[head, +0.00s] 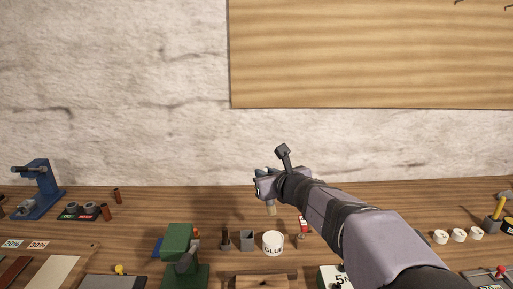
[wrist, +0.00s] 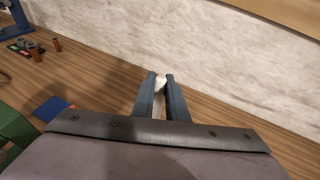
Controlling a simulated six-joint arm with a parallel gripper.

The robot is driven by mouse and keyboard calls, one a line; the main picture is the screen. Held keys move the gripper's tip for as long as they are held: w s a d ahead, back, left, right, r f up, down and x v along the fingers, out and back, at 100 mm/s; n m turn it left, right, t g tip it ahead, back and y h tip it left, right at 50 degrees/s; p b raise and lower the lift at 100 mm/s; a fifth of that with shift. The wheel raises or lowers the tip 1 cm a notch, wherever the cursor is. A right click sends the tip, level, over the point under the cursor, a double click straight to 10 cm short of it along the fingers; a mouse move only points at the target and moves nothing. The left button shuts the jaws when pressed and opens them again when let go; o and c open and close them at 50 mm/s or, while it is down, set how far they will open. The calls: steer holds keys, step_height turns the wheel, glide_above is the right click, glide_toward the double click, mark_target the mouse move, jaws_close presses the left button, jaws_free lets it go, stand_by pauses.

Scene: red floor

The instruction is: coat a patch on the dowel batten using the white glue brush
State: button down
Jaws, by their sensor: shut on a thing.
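My gripper (head: 265,184) is raised above the back part of the bench, and the arm hides part of it. In the wrist view its two fingers (wrist: 161,77) are closed around a white piece (wrist: 160,84), which I take to be the glue brush. In the head view a pale end of the brush (head: 270,208) hangs below the fingers. A white tub marked GLUE (head: 273,243) stands on the bench below and apart from it. A wooden piece (head: 262,282) at the bottom edge may be the dowel batten; it is cut off by the frame.
Grey holders (head: 246,240) stand left of the tub, and a small red-and-white item (head: 303,226) stands to its right. A green device (head: 180,245) is further left. White rings (head: 459,235) lie at right. The back strip of bench is mostly clear before the wall.

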steer(key=shift+s+d+f, duration=0.1)
steer(key=shift+d+f, duration=0.2)
steer(key=shift+f, duration=0.5)
steer(key=shift+f, duration=0.15)
step_height(320, 180, down, 6)
steer(key=b, duration=0.5)
steer(key=shift+r+b, duration=0.2)
steer(key=shift+b, duration=0.1)
steer(key=shift+f+b, duration=0.7)
stand_by(1.1)
steer(key=shift+r, duration=0.1)
steer(key=shift+r+p, duration=3.35)
steer(key=shift+r, duration=0.15)
